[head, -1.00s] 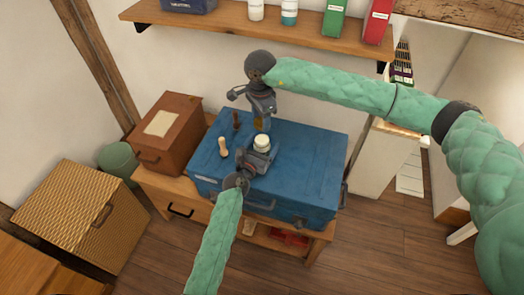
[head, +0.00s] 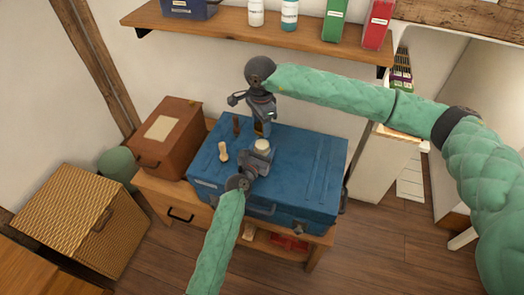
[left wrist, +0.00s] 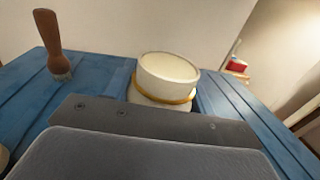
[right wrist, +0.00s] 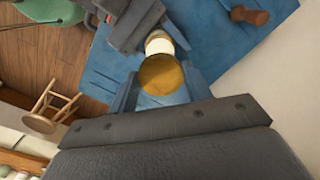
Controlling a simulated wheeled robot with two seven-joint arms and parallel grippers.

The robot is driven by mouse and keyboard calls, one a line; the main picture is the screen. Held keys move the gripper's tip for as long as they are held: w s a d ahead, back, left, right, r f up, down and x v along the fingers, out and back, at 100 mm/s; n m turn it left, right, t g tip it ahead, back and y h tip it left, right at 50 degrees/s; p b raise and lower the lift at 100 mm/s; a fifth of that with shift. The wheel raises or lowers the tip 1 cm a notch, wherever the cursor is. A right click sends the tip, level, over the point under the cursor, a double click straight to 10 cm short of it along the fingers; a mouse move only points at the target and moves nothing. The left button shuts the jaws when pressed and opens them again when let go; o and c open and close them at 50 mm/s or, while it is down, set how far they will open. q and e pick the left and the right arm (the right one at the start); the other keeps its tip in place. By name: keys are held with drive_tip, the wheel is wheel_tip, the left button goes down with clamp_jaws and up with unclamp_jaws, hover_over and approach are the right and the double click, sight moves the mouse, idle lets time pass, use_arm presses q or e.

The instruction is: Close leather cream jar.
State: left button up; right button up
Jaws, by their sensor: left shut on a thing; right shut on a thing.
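A cream-white jar (left wrist: 168,75) with an amber band low on its side stands upright above my left gripper in the left wrist view. It has no lid on its pale top. My left gripper (head: 258,157) is shut on this jar (head: 262,146) over the blue trunk. My right gripper (head: 261,117) points down from behind and is shut on a round amber lid (right wrist: 161,74). In the right wrist view the lid partly overlaps the white jar (right wrist: 158,42). In the head view the lid is above and slightly behind the jar; any gap is too small to judge.
A brown box (head: 170,140) stands to the left. A wall shelf (head: 225,40) with bottles is above. The trunk's right side is clear.

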hover_over(261, 144)
drive_tip(key=shift+s+f, duration=0.1)
drive_tip(key=shift+f, duration=2.3)
drive_tip(key=shift+f, duration=0.1)
drive_tip(key=shift+f, duration=0.8)
drive_tip(key=shift+f, duration=0.55)
